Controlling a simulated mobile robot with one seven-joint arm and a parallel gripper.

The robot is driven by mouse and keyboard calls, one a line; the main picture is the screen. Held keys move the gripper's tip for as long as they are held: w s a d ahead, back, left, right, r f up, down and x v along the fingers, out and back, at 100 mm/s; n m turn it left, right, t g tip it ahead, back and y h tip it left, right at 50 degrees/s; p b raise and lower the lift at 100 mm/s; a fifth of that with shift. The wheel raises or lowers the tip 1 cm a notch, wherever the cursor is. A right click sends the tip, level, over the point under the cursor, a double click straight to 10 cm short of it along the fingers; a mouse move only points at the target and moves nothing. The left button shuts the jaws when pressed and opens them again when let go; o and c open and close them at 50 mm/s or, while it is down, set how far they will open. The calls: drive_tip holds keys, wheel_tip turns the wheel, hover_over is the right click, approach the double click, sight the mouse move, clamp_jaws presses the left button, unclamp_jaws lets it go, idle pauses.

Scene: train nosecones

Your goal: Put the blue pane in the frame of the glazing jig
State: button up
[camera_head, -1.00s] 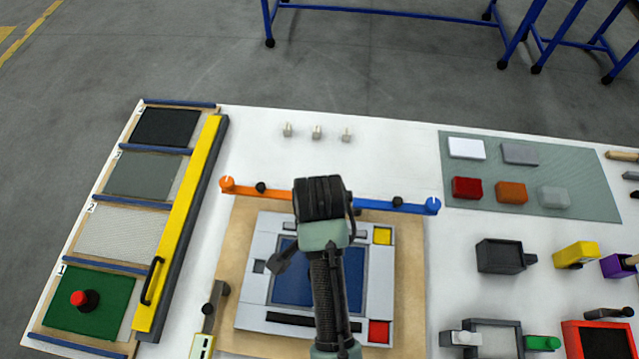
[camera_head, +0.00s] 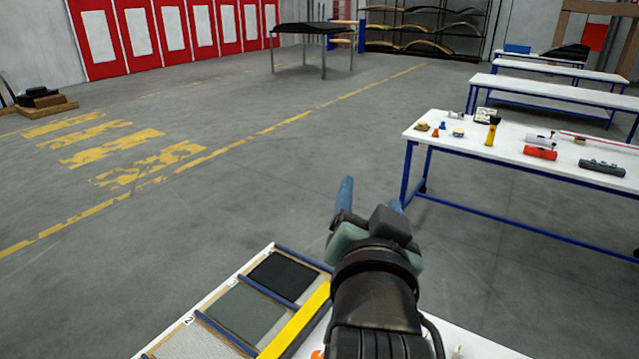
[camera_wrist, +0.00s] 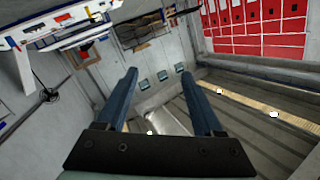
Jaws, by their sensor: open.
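My gripper (camera_head: 370,192) is raised in front of the camera in the head view, its two blue fingers pointing away over the floor. In the wrist view the gripper (camera_wrist: 161,82) is open, with the fingers wide apart and nothing between them. The blue pane and the glazing jig are not in either view now. Only the far left corner of the work table shows, at the bottom of the head view.
A rack on that table holds a black panel (camera_head: 285,277), a grey panel (camera_head: 243,313) and a pale mesh panel, beside a yellow bar (camera_head: 297,327). A white table with tools (camera_head: 470,150) stands to the right. Open floor lies ahead.

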drive_tip(key=s+a+r+n+t, duration=0.2)
drive_tip(key=s+r+t, duration=0.1)
drive_tip(key=r, duration=0.5)
drive_tip(key=s+a+r+n+t+y, duration=0.1)
drive_tip(key=s+r+t, duration=0.3)
drive_tip(key=r, duration=0.5)
drive_tip(key=s+a+r+n+t+y, duration=0.1)
drive_tip(key=s+a+r+n+t, duration=0.2)
drive_tip(key=s+r, duration=0.3)
wheel_tip(320, 180, up, 2)
drive_tip(key=shift+s+a+r+t, duration=0.2)
drive_tip(key=shift+s+t, duration=0.1)
drive_tip(key=shift+s, duration=0.1)
drive_tip(key=shift+f, duration=0.1)
